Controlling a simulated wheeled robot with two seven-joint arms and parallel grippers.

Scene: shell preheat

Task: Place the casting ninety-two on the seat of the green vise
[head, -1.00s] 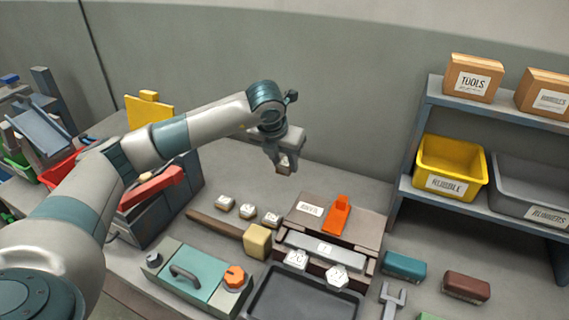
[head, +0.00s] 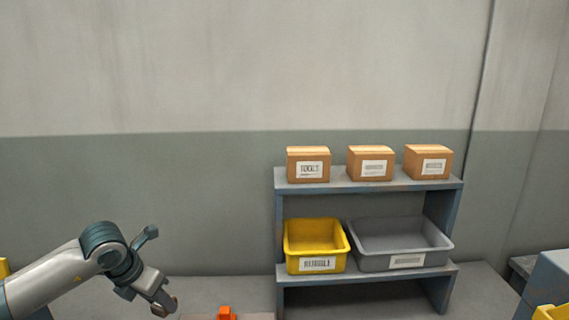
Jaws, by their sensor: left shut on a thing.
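My left gripper (head: 162,302) is at the bottom left of the head view, above the bench. It is shut on a small brownish piece (head: 168,306), seen only in part; no number on it can be read from here. The green vise is not in view. My right gripper is not in view.
A shelf (head: 365,187) stands at the back with several cardboard boxes on top, including a left box (head: 308,165). A yellow bin (head: 315,262) and a grey bin (head: 400,262) sit on its lower level. An orange part (head: 226,313) shows at the bottom edge.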

